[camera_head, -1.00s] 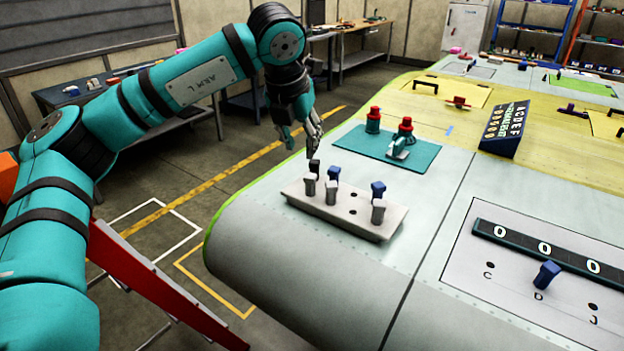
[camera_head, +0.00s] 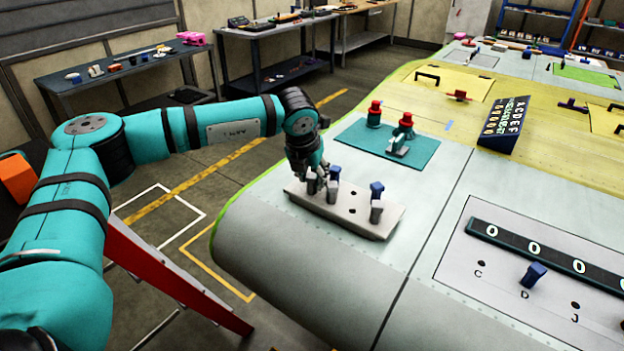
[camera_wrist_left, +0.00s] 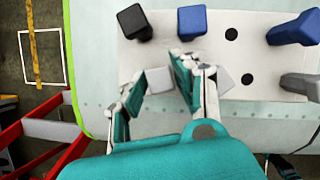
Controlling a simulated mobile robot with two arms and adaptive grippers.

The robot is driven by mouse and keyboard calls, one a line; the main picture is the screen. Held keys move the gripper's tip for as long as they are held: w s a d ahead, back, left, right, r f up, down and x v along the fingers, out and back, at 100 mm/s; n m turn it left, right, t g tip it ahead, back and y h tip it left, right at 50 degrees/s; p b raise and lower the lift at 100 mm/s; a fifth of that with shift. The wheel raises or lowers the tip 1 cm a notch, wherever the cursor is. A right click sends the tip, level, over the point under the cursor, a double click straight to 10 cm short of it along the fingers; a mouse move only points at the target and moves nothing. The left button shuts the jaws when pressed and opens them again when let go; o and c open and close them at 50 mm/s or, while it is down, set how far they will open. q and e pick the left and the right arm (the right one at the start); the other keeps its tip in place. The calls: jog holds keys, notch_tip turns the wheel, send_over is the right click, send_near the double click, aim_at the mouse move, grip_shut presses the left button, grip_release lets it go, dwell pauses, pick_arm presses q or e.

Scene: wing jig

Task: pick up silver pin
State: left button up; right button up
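A light grey pin block (camera_head: 352,221) holds several upright pins. My left gripper (camera_head: 316,184) reaches down over the block's left end. In the left wrist view, its fingers (camera_wrist_left: 158,72) are spread, with a silver pin (camera_wrist_left: 160,80) between them. Whether either finger touches it is hard to tell. A second silver pin (camera_wrist_left: 223,80) stands just right of the right finger; it also shows in the head view (camera_head: 332,192). A third silver pin (camera_head: 376,211) stands at the block's right.
A black pin (camera_wrist_left: 135,22) and a blue pin (camera_wrist_left: 192,20) stand behind the fingers. Another blue pin (camera_head: 377,188) stands at the right. A teal mat (camera_head: 420,154) with red-topped clamps lies behind the block. Empty holes show in the block's middle.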

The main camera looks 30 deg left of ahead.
pick_arm(q)
grip_shut()
